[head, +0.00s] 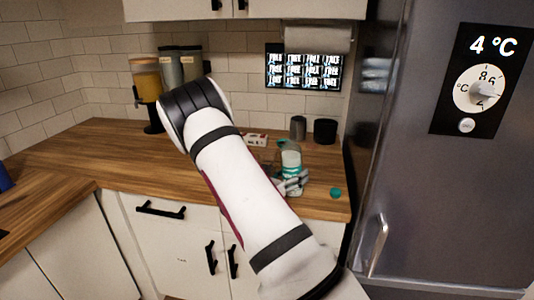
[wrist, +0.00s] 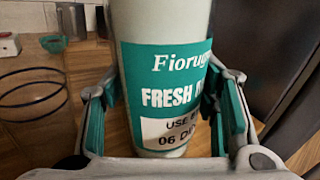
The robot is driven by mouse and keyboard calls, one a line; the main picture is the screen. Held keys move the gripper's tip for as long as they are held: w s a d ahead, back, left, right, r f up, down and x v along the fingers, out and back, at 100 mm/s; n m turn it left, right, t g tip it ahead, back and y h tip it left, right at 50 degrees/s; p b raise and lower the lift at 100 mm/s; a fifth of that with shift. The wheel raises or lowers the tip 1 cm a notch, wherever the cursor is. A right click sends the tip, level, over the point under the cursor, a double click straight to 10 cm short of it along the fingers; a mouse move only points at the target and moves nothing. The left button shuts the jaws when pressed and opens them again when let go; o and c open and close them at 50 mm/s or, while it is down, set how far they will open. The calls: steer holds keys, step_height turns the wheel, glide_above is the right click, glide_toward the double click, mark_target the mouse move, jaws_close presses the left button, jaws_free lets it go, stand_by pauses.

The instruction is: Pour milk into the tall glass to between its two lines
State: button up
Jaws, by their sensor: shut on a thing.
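The milk bottle (wrist: 165,60) has a white body and a teal label reading "FRESH". My gripper (wrist: 165,120) is shut on it, with teal-padded fingers on either side. In the head view the milk bottle (head: 291,159) looks about upright at the counter's right part, with my gripper (head: 293,184) low on it. I cannot tell whether its base touches the counter. A clear glass (wrist: 35,120) stands just left of the bottle in the wrist view and looks empty.
A teal cap (head: 336,193) lies near the counter's front edge. A small white box (head: 256,139), a grey canister (head: 298,128) and a black canister (head: 325,131) stand behind. The fridge (head: 440,180) closes off the right.

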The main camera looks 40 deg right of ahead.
mark_target(300, 156)
steer(key=shift+s+r+n+b, duration=0.15)
steer(key=shift+n+b, duration=0.25)
steer(key=shift+n, duration=0.8)
steer(key=shift+r+n, duration=0.5)
steer(key=shift+r, duration=0.1)
steer(key=shift+r+n, duration=0.85)
steer(key=shift+n, duration=0.35)
steer(key=shift+r, duration=0.1)
steer(key=shift+s+d+r+n+p, duration=0.1)
steer(key=shift+s+r+n, duration=0.1)
steer(key=shift+r+n, duration=0.3)
steer(key=shift+s+r+n+p, duration=0.15)
steer(key=shift+s+r+n, duration=0.1)
steer(key=shift+n, duration=0.45)
steer(key=shift+s+d+r+n+p, duration=0.1)
steer(key=shift+s+r+n, duration=0.15)
steer(key=shift+n, duration=0.35)
steer(key=shift+s+r+n+t+h, duration=0.15)
steer(key=shift+s+n+t+h, duration=0.2)
steer(key=shift+n, duration=0.65)
steer(key=shift+s+r+n, duration=0.15)
steer(key=shift+r+n, duration=0.7)
steer(key=shift+n, duration=0.05)
steer(key=shift+w+r+n+p, duration=0.25)
steer(key=shift+r+n+p, duration=0.4)
steer(key=shift+n+p, duration=0.1)
stand_by(0.4)
